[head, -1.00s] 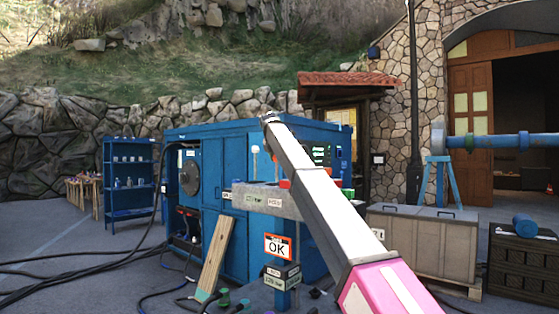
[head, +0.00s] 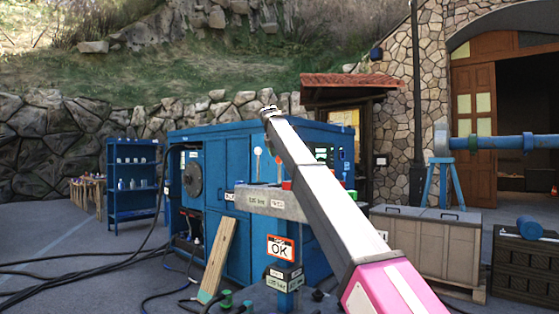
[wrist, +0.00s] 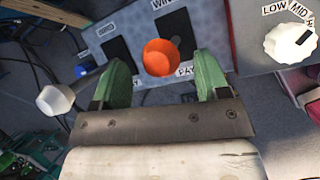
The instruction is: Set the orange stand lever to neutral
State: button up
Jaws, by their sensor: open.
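The orange lever's round knob (wrist: 160,57) shows in the wrist view above a dark slot in a grey panel. A label starting "WIN" is at the slot's upper end and one starting "PAY" near its lower end. My gripper (wrist: 163,78) is open, with one green finger on each side of the knob and visible gaps between.
A second lever with a pale knob (wrist: 55,98) leans out left of my gripper. A white rotary knob (wrist: 290,42) marked LOW and MID is at right.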

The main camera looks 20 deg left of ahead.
jog(key=v, duration=0.7)
jog(key=shift+s+r, duration=0.15)
jog(key=shift+r, duration=0.15)
